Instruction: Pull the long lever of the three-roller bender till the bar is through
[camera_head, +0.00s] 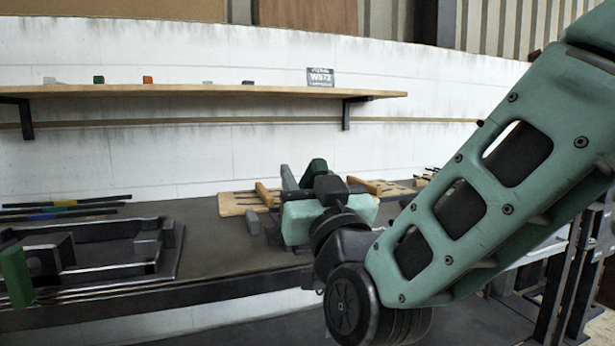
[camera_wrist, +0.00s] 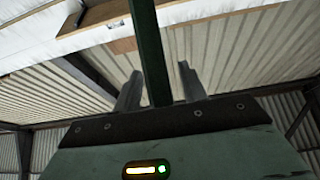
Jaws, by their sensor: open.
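A dark green bar, which looks like the long lever (camera_wrist: 152,45), runs between the fingers of my gripper (camera_wrist: 160,85) in the wrist view. The fingers are open, with a gap on either side of the bar. In the head view my gripper (camera_head: 299,178) is over the bench, with a dark green block-like end (camera_head: 318,167) beside its fingers. This may be the same lever. My arm and gripper hide what lies behind them. I cannot make out the rollers or the bar being bent.
Wooden boards (camera_head: 240,205) lie behind my gripper. A shelf (camera_head: 200,90) with small blocks runs along the wall.

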